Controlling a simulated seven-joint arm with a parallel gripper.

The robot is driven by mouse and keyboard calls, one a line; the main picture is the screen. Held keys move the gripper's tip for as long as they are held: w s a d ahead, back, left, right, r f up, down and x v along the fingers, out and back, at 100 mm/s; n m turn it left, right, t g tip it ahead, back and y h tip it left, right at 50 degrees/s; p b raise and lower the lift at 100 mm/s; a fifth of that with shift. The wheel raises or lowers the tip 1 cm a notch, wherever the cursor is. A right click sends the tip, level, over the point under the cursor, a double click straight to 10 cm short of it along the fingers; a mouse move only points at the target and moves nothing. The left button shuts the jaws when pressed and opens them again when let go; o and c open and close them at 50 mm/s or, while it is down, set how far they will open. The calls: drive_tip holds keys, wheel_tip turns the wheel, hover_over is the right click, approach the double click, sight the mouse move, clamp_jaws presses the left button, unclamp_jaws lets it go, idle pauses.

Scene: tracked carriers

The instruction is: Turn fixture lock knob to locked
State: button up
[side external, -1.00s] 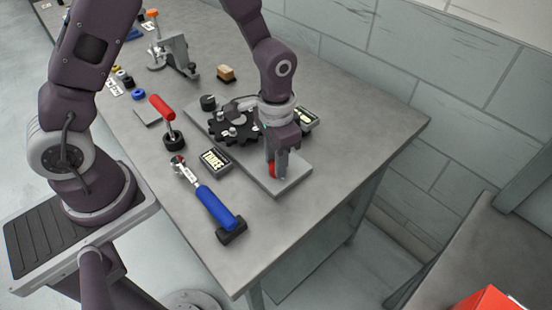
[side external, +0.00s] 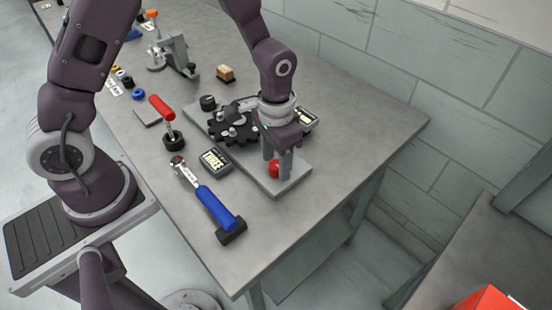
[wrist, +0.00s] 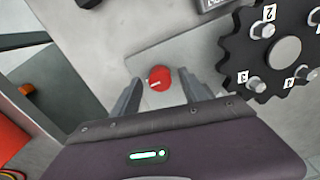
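The red knob (side external: 274,170) stands near the front end of the grey fixture plate (side external: 297,172). In the wrist view the red knob (wrist: 160,78) is round, with a short white mark pointing left and slightly down. My gripper (side external: 277,172) points down over it. In the wrist view my gripper (wrist: 158,88) is open, one finger on each side of the knob, with gaps between the fingers and the knob. No label for the locked position can be made out.
A black toothed wheel (side external: 228,126) with numbered posts sits on the plate beside my gripper. A small dark display box (side external: 215,162), a blue-handled wrench (side external: 214,204) and a red-handled tool (side external: 161,107) lie nearby. The table's right corner is clear.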

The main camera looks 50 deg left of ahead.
sight(276, 165)
drive_tip(key=shift+r, duration=0.1)
wheel_tip(276, 165, up, 6)
drive_tip(key=shift+r, duration=0.45)
drive_tip(key=shift+r, duration=0.25)
drive_tip(key=s+a+r+t, duration=0.3)
drive_tip(key=s+r, duration=0.3)
drive_tip(key=r, duration=0.5)
drive_tip(key=s+a+r+n+t, duration=0.2)
drive_tip(key=s+r, duration=0.3)
drive_tip(key=s, duration=0.6)
drive_tip(key=shift+s+a+t, duration=0.2)
drive_tip(key=shift+a+t, duration=0.1)
drive_tip(key=shift+a, duration=0.15)
